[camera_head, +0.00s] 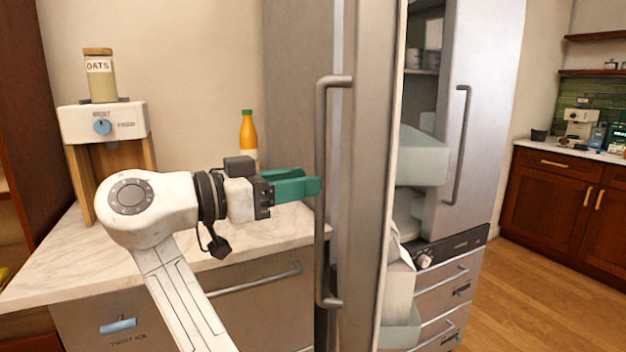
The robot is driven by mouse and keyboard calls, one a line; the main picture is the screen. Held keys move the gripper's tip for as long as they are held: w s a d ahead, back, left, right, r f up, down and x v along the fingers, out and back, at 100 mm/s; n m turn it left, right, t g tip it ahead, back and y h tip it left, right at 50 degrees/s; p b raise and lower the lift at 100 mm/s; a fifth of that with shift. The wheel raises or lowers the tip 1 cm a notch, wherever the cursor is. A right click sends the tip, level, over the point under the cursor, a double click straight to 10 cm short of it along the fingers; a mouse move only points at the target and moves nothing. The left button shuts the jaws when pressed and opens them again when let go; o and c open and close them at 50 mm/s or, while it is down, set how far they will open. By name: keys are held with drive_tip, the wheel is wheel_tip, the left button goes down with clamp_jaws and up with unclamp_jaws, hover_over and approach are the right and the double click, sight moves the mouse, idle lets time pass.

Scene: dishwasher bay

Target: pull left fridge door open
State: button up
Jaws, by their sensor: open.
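The left fridge door (370,180) stands open, swung out toward me and seen nearly edge-on. Its long vertical bar handle (321,240) is on the face turned to the left. My gripper (312,186), with teal fingers, reaches in from the left at the upper half of this handle. The fingers are open and their tips overlap the bar in the picture; I cannot tell whether they touch it. The right fridge door (490,100), with its own bar handle (459,145), looks closed. Shelves and pale bins (420,160) show between the doors.
A marble counter (50,265) with a dispenser (100,122), an oats jar (99,78) and an orange bottle (247,132) lies left of the door. Drawers (450,285) sit below the right door. Wooden floor (530,290) is clear at the right.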

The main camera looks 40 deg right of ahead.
drive_tip(key=v, duration=0.7)
drive_tip(key=shift+a, duration=0.1)
idle(0.4)
